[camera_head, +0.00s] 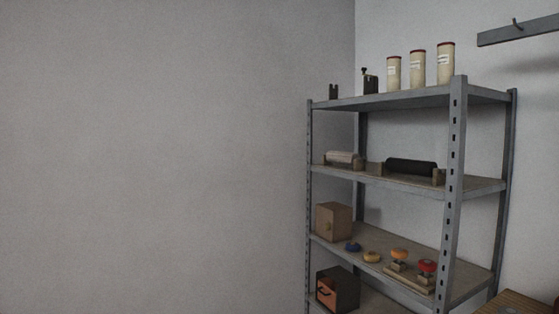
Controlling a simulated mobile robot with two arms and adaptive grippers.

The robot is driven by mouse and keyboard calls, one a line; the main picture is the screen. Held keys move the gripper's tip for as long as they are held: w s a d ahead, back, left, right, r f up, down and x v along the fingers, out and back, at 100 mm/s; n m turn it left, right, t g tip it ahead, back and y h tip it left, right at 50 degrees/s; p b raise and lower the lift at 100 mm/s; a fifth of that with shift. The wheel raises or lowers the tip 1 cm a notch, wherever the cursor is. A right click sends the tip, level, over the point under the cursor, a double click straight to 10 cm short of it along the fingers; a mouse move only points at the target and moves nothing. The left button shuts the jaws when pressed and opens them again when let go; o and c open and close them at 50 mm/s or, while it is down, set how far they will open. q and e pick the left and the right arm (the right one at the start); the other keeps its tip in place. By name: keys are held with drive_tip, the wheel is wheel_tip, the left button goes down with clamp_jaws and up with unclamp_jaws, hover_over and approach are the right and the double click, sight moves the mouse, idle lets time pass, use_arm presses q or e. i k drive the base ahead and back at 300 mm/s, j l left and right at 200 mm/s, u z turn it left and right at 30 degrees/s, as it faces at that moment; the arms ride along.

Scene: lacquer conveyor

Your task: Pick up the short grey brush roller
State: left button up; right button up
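A short pale roller (340,157) lies on its side on the second shelf from the top of the grey metal rack, toward its left. It looks whitish-grey and seems to rest on small brownish supports. A longer black roller (411,166) lies to its right on the same shelf, between brown end supports. The two rollers are apart. Neither of my grippers is in view.
The metal rack (409,100) stands at the right. Its top holds three cream canisters (417,68) and small dark items. Lower shelves hold a brown box (333,222), coloured knobs and a dark box (338,290). A wooden surface (520,302) shows bottom right. Plain wall fills the left.

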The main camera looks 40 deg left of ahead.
sight(337, 156)
drive_tip(key=u, duration=1)
drive_tip(key=z, duration=2.25)
drive_tip(key=u, duration=2.25)
drive_tip(key=i+j+z, duration=0.1)
drive_tip(key=z, duration=0.35)
drive_tip(key=i+j+z, duration=0.1)
drive_tip(key=z, duration=0.35)
drive_tip(key=i+j+z, duration=0.1)
drive_tip(key=z, duration=0.35)
drive_tip(key=j, duration=0.1)
